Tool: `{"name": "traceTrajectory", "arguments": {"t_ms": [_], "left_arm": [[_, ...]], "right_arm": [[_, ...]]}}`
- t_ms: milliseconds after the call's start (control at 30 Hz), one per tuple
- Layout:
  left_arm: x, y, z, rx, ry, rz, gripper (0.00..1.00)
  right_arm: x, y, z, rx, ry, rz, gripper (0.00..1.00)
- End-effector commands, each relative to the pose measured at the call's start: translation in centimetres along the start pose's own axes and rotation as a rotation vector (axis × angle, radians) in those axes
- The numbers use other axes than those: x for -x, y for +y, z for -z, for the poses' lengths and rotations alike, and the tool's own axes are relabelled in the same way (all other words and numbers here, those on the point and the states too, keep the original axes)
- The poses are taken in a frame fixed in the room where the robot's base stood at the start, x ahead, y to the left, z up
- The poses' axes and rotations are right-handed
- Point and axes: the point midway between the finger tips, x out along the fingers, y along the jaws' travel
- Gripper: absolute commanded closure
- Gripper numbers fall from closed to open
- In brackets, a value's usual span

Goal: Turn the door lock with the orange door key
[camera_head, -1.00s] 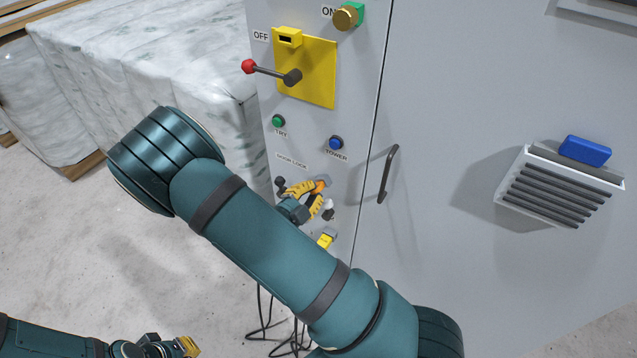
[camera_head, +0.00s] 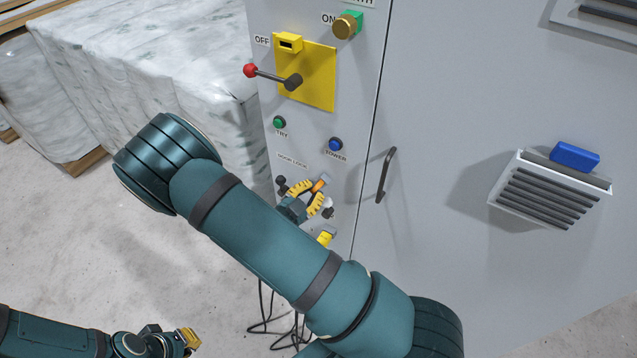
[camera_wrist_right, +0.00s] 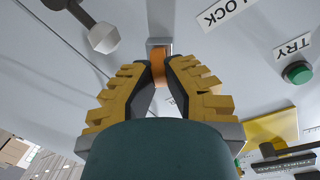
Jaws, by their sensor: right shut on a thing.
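The orange door key (camera_head: 321,183) is at the cabinet front, just below the DOOR LOCK label (camera_head: 292,160). In the right wrist view the key (camera_wrist_right: 160,64) shows between my right fingertips, its far end against a small grey lock block (camera_wrist_right: 157,43). How deep it sits is hidden. My right gripper (camera_head: 314,191) is shut on the key; the wrist view also shows the gripper (camera_wrist_right: 160,73) close to the panel. My left gripper (camera_head: 190,339) is low at the left, far from the lock, and its finger opening is too small to judge.
Above are a green button (camera_head: 279,121), a blue button (camera_head: 335,144) and a red-tipped lever (camera_head: 270,74). A door handle (camera_head: 386,175) is to the right. Cables (camera_head: 265,310) hang below.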

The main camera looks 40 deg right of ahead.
Motion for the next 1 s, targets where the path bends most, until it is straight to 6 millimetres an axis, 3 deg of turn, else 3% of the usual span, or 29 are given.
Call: {"name": "traceTrajectory", "arguments": {"t_ms": [367, 767, 1000], "left_arm": [[0.1, 0.0, 0.0, 0.000, 0.000, 0.000, 1.00], [1.9, 0.7, 0.2, 0.000, 0.000, 0.000, 1.00], [2.0, 0.7, 0.2, 0.000, 0.000, 0.000, 1.00]], "right_arm": [[-0.1, 0.0, 0.1, 0.022, 0.003, 0.001, 1.00], [-0.1, -0.1, 0.2, 0.309, 0.002, 0.000, 1.00], [-0.1, 0.0, 0.1, 0.344, 0.002, 0.001, 1.00]]}}
